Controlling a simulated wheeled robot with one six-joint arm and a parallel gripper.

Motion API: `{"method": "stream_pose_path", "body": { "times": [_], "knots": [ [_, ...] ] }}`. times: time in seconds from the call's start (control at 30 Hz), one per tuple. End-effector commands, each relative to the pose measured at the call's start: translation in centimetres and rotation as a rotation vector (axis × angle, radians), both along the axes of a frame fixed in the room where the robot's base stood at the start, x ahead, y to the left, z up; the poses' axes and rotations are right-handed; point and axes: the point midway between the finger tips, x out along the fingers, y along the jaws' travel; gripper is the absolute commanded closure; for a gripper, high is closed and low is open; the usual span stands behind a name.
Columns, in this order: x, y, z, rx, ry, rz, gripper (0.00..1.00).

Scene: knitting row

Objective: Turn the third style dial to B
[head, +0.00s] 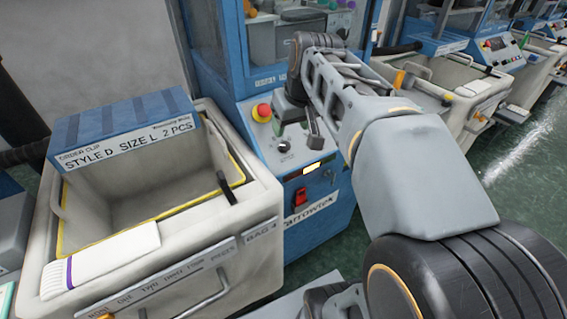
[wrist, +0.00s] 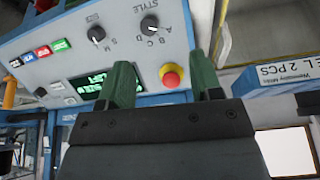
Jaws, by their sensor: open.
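In the wrist view a black style dial (wrist: 149,24) sits on the grey sloped panel (wrist: 125,58), with letters A to D beside it. I cannot tell for sure which letter its pointer marks. My gripper (wrist: 160,62) has two green fingers, spread apart with nothing between them. It is below the style dial in the picture, not touching it. Whether this machine is the third I cannot tell.
A red emergency stop (wrist: 171,76) lies between the fingers in the wrist view. A size dial (wrist: 96,33), coloured buttons (wrist: 43,51) and a green-lit display (wrist: 92,84) share the panel. In the head view an order clip (head: 125,135) reading STYLE D SIZE L stands over a bin (head: 265,205).

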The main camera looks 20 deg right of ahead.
Motion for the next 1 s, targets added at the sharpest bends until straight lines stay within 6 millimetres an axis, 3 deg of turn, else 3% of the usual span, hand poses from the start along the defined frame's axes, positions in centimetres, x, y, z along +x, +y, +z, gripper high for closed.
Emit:
{"method": "stream_pose_path", "body": {
  "times": [0.03, 0.23, 0.37, 0.8, 1.0],
  "knots": [
    [0.7, -0.8, -1.1, 0.000, -0.005, 0.002, 0.41],
    [2.1, -2.5, -0.7, 0.002, -0.013, 0.021, 0.41],
    [2.7, -2.8, -1.6, 0.001, -0.012, 0.024, 0.41],
    [5.8, -2.6, -9.1, 0.002, -0.012, 0.021, 0.41],
    [6.8, -2.6, -11.4, 0.002, -0.013, 0.020, 0.41]
  ]
}}
